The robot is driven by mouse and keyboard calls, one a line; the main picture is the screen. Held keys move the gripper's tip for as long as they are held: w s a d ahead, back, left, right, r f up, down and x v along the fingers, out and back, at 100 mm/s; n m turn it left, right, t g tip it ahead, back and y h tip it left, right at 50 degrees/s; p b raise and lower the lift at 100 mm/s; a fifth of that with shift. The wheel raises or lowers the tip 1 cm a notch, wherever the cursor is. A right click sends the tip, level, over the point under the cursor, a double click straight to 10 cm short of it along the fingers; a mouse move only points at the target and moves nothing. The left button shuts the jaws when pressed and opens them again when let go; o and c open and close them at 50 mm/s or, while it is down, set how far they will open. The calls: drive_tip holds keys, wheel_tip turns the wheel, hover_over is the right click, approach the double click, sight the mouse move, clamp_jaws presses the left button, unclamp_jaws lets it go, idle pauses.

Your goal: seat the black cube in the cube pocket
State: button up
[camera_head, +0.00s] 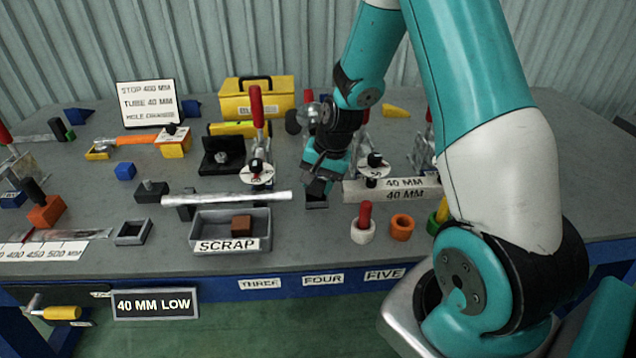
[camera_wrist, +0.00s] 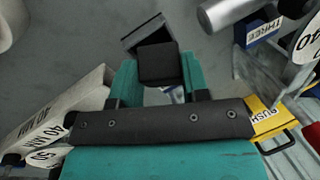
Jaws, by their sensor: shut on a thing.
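My gripper (camera_head: 319,186) points down over the middle of the bench. In the wrist view its teal fingers (camera_wrist: 158,66) are shut on the black cube (camera_wrist: 157,63), one on each side. Another grey square frame with an open middle (camera_head: 119,241) lies at the front left.
A grey SCRAP tray (camera_head: 202,218) holding a brown block stands left of my gripper, with a pale tube (camera_head: 225,197) behind it. A "40 MM" bar (camera_head: 415,189) lies close on the right.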

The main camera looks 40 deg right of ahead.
drive_tip(key=shift+f, duration=0.25)
drive_tip(key=shift+f, duration=0.15)
drive_tip(key=o, duration=1)
drive_tip(key=shift+f, duration=0.1)
drive_tip(key=w+v, duration=0.1)
drive_tip(key=v, duration=1.6)
drive_tip(key=s+a+r+n+y, duration=0.15)
drive_tip(key=s+a+n, duration=0.25)
drive_tip(key=a, duration=0.4)
drive_tip(key=s+a+r+n, duration=0.25)
drive_tip(key=a+n, duration=0.25)
drive_tip(key=a, duration=0.3)
drive_tip(key=s+a+n+g, duration=0.2)
drive_tip(key=s+a+n, duration=0.6)
drive_tip(key=s, duration=0.5)
drive_tip(key=shift+a+r+y, duration=0.45)
drive_tip(key=shift+a, duration=0.1)
